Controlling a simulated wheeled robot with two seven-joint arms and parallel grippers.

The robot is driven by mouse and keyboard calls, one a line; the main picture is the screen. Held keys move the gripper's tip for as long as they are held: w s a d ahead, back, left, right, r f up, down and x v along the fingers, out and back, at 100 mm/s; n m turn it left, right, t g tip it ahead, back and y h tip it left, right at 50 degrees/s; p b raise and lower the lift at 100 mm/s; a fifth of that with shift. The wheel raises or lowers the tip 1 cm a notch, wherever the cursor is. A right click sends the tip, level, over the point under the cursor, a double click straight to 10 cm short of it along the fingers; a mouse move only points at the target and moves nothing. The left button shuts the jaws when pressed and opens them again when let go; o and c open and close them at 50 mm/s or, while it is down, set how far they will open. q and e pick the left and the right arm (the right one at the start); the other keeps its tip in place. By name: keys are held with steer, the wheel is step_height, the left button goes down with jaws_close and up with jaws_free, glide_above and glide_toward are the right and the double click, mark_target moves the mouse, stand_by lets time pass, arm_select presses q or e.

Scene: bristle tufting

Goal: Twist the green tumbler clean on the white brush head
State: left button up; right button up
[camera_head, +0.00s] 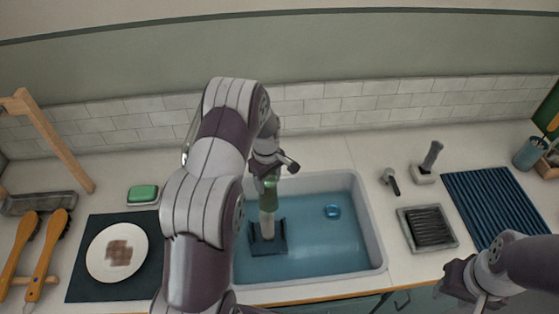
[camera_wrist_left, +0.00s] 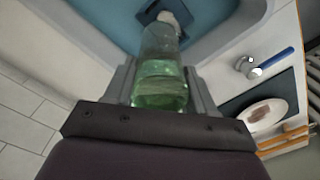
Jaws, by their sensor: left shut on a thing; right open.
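The green tumbler (camera_head: 269,187) is in my left gripper (camera_head: 267,172), above the sink. In the left wrist view the tumbler (camera_wrist_left: 160,80) is clear green and lies between both fingers of the shut left gripper (camera_wrist_left: 162,90). The white brush head (camera_head: 267,222) stands upright on a dark base (camera_head: 277,246) in the sink, directly below the tumbler. The brush head (camera_wrist_left: 172,20) shows at the tumbler's far end in the left wrist view. I cannot tell how far it reaches inside. My right gripper (camera_head: 462,282) is open and empty at the lower right.
The sink (camera_head: 371,225) holds blue water, with a small blue ring (camera_head: 332,211) in it. Left are a plate (camera_head: 103,261) on a dark mat and a green sponge (camera_head: 143,193). Right are a drain tray (camera_head: 443,239) and a ribbed blue mat (camera_head: 500,205).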

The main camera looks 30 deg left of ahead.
arm_select(q)
steer(key=shift+f, duration=0.3)
steer(key=s+f+b, duration=0.2)
steer(key=s+b, duration=0.1)
steer(key=b, duration=0.2)
glide_toward(267, 216)
steer(key=f+b, duration=0.2)
steer(key=shift+s+f+b, duration=0.3)
steer(key=shift+s+b, duration=0.05)
steer(key=f+b, duration=0.3)
steer(key=f, duration=0.1)
steer(key=shift+w+f, duration=0.1)
steer(key=shift+w, duration=0.15)
steer(key=shift+s+f+b, duration=0.1)
steer(key=shift+f+b, duration=0.2)
steer(key=shift+f, duration=0.45)
arm_select(e)
step_height(267, 216, down, 11)
steer(key=s, duration=0.2)
steer(key=shift+s, duration=0.2)
